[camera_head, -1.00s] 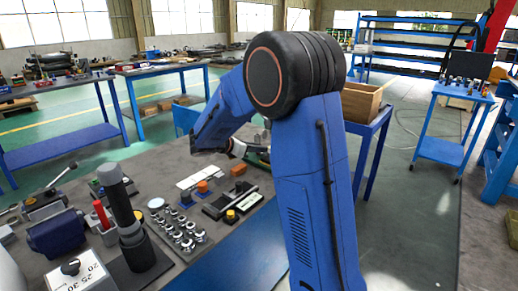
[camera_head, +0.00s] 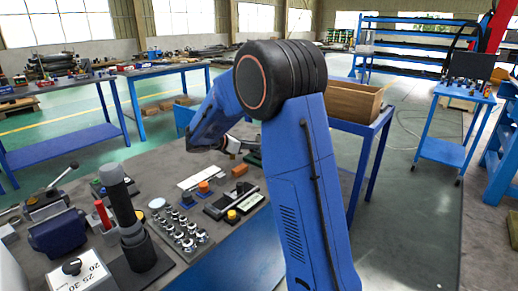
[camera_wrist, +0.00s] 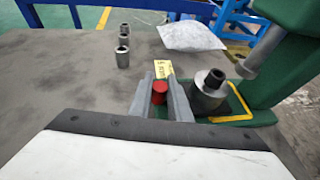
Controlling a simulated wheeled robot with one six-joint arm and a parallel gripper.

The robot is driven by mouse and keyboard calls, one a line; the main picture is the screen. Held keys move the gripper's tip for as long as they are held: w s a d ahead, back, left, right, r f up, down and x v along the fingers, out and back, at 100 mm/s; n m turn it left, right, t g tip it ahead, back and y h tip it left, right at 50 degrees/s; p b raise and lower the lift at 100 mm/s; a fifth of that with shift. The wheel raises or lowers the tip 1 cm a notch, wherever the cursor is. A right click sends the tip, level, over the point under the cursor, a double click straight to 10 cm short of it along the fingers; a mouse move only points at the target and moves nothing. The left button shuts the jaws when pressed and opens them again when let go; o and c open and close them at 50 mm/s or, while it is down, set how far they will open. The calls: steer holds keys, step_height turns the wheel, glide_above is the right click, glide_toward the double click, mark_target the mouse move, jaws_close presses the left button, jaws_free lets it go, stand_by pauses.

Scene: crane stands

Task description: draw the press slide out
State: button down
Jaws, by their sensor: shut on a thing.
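In the wrist view a red round knob (camera_wrist: 159,92) sits between the two grey fingers of my gripper (camera_wrist: 160,88), which is shut on it. A small yellow label (camera_wrist: 164,68) with dark lettering lies just beyond the knob. The green press frame (camera_wrist: 285,55) stands at the right, with a dark stepped cylinder (camera_wrist: 209,92) beside my right finger. The slide's own body is hidden or cannot be told apart. In the head view my gripper (camera_head: 237,146) is small and partly hidden by my arm; the knob does not show there.
Several grey metal sleeves (camera_wrist: 122,55) stand at the left in the wrist view, and a pale bag (camera_wrist: 192,36) lies behind. In the head view a tray of metal fittings (camera_head: 203,240) and a dark upright post (camera_head: 125,215) stand nearer. Bare bench lies left of my fingers.

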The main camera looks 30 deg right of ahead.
steer(key=shift+w+a, duration=0.35)
steer(key=shift+w, duration=0.5)
steer(key=shift+w+a, duration=0.3)
steer(key=shift+w, duration=0.55)
steer(key=c, duration=1.9)
jaws_free()
steer(key=shift+w+a, duration=0.1)
steer(key=v, duration=1.7)
steer(key=shift+a+r, duration=0.15)
